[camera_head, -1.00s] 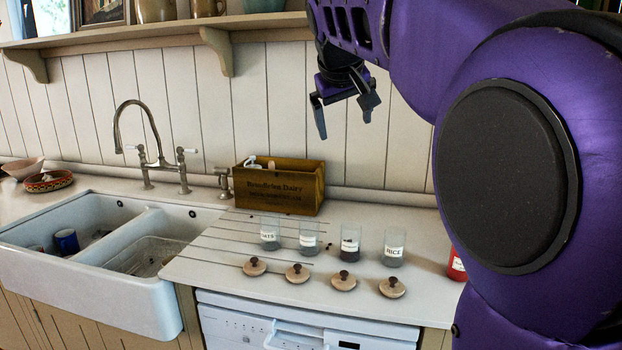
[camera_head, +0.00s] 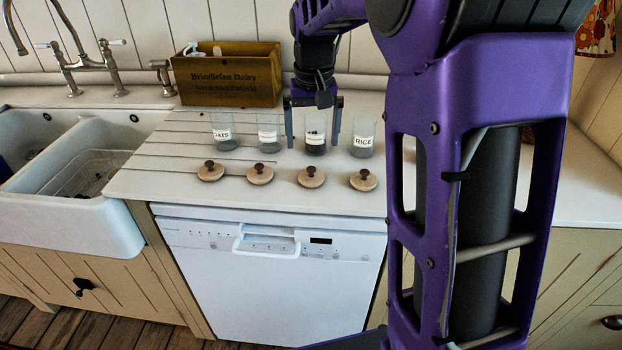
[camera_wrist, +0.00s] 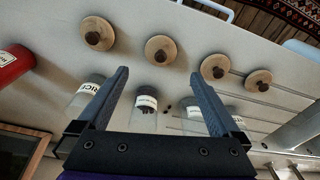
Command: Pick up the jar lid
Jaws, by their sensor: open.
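Four jar lids, pale round wooden discs with dark knobs, lie in a row on the counter in front of the jars. In the head view they are the far-left lid (camera_head: 210,171), second lid (camera_head: 260,174), third lid (camera_head: 311,177) and far-right lid (camera_head: 363,180). The wrist view reverses their order; the third lid (camera_wrist: 161,49) appears just beyond my fingertips. My gripper (camera_head: 312,142) is open and empty, pointing down, its fingers either side of the third jar (camera_head: 315,138) in the head view. Its fingers also show in the wrist view (camera_wrist: 160,74). Their exact height is unclear.
Lidless glass jars stand behind the lids, including the RICE jar (camera_head: 362,139) and OATS jar (camera_head: 223,132). A wooden crate (camera_head: 228,76) stands behind them. The sink (camera_head: 90,207) is left. A red container (camera_wrist: 12,66) shows in the wrist view. Small dark bits lie among the jars.

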